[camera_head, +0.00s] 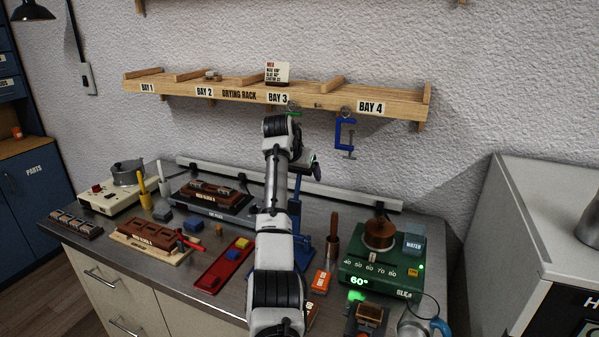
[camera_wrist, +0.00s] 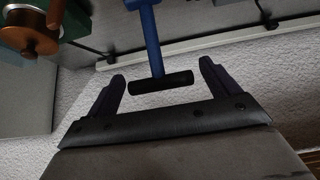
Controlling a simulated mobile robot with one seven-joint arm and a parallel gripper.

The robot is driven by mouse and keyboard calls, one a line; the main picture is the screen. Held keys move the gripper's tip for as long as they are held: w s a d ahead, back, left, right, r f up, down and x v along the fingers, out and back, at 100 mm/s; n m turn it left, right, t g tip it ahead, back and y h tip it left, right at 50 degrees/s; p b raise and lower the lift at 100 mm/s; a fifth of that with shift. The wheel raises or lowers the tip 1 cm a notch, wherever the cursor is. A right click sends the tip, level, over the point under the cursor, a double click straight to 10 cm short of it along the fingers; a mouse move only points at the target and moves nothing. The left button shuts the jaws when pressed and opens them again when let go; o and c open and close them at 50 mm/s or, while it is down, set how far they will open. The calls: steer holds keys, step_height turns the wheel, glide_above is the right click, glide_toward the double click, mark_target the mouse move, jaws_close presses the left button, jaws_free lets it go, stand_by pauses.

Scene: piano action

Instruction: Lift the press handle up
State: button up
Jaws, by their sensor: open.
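The press handle is a blue bar (camera_wrist: 149,40) ending in a black crosswise grip (camera_wrist: 161,83) in the wrist view. My gripper (camera_wrist: 161,71) is open, with its two dark fingers on either side of the black grip. A gap shows between the grip and each finger, so nothing is clamped. Whether the grip lies at the same depth as the fingertips is hard to tell. In the head view the blue press (camera_head: 304,248) stands on the bench behind my arm.
The wooden drying rack (camera_head: 237,95) runs along the wall above, with a blue clamp (camera_head: 345,135) hanging from it. A green heater (camera_head: 381,275) stands to the right of the press. A red tray (camera_head: 212,276) and brown moulds (camera_head: 150,234) lie to the left.

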steer(key=b+v, duration=0.4)
steer(key=v, duration=1)
steer(key=shift+b, duration=0.3)
steer(key=shift+f, duration=0.1)
